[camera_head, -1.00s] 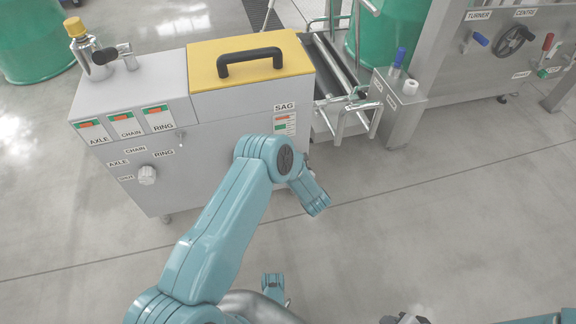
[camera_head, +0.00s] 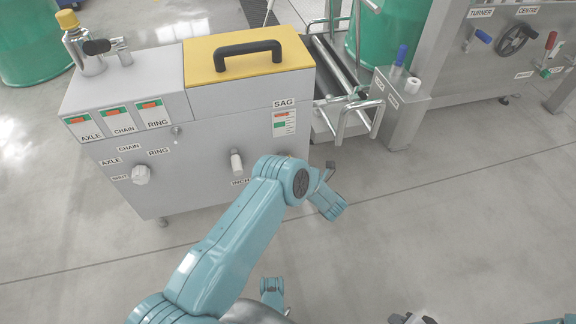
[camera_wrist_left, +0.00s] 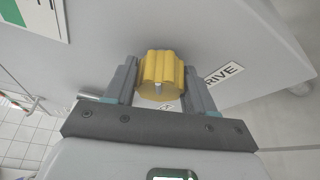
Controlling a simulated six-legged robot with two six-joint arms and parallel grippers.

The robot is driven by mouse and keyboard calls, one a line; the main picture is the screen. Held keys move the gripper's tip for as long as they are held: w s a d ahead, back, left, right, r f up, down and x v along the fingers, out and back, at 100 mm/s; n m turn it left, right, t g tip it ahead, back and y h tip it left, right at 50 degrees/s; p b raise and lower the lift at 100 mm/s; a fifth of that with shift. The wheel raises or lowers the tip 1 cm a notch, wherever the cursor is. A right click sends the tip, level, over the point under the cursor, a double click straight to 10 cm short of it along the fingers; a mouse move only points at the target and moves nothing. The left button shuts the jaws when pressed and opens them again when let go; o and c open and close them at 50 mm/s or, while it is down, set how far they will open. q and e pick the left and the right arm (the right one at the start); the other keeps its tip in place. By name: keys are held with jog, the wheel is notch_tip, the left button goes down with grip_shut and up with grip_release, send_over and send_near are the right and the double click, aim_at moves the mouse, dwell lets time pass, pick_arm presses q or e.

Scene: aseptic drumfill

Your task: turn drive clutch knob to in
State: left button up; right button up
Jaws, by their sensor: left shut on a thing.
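The yellow fluted drive clutch knob (camera_wrist_left: 160,72) sits in the middle of the left wrist view, on the grey cabinet face. My left gripper (camera_wrist_left: 160,84) has one finger on each side of the knob and is shut on it. A small pale mark or pin shows on the knob's near face. A label ending in "RIVE" (camera_wrist_left: 225,73) lies just right of it, and smaller labels behind the fingers are partly hidden. My right gripper's fingers cannot be made out at the bottom edge.
The grey cabinet (camera_head: 215,140) carries a yellow lid (camera_head: 205,68) with a black handle, a white knob (camera_head: 141,174) and a white INCH lever (camera_head: 236,162). A grey post (camera_head: 404,115) and roller frame stand to its right. The floor in front is open.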

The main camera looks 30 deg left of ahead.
pick_arm(q)
jog(key=m+y, duration=0.2)
jog(key=m, duration=0.3)
jog(key=shift+t, duration=0.4)
dwell(0.3)
jog(key=o, duration=1)
jog(key=shift+c, duration=0.2)
jog(key=shift+d+f, duration=0.1)
jog(key=shift+d, duration=0.05)
